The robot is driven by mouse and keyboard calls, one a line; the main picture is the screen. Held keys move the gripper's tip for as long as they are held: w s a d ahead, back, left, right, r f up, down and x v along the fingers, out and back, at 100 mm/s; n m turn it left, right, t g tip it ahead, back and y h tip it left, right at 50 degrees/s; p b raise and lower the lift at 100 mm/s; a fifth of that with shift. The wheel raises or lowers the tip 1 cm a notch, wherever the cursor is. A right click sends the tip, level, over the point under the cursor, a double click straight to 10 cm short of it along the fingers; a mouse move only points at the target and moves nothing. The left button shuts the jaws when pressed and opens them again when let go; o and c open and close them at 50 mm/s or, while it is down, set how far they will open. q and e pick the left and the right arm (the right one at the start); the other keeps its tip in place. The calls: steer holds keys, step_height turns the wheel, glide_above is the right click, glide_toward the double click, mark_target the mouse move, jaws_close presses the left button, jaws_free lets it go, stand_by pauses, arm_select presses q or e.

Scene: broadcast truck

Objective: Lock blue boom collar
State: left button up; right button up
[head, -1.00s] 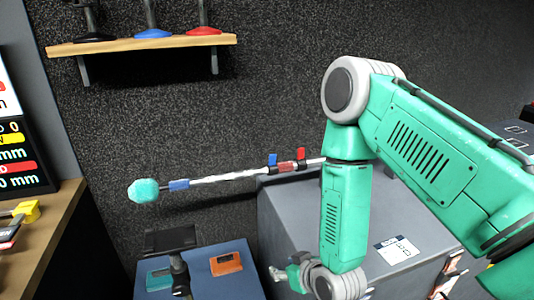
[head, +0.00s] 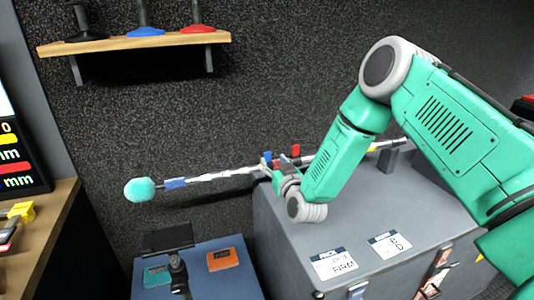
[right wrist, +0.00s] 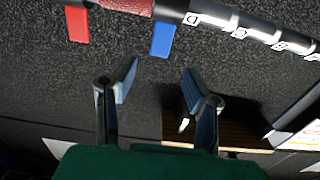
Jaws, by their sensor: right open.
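The boom pole runs across the wall, with a fuzzy turquoise tip (head: 139,190) at its left end. A blue collar lever (head: 267,158) stands up from the pole, left of a red lever (head: 296,150). In the right wrist view the blue lever (right wrist: 162,39) sticks out from the pole, beside the red lever (right wrist: 77,24) and a dark red grip (right wrist: 127,5). My right gripper (head: 272,166) is at the pole by the blue lever. In the right wrist view its open fingers (right wrist: 158,85) are empty, with the blue lever just beyond the fingertips. My left gripper is not in view.
A grey case (head: 290,238) with labels stands below the pole. A blue-grey box (head: 205,284) with an orange device (head: 222,259) is left of it. A wooden shelf (head: 135,40) hangs above. A wooden counter (head: 50,235) is at left.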

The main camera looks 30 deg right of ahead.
mark_target(268, 153)
steer(key=x, duration=0.6)
steer(key=shift+w+d+f, duration=0.1)
steer(key=shift+w, duration=0.1)
steer(key=shift+c, duration=0.4)
jaws_close()
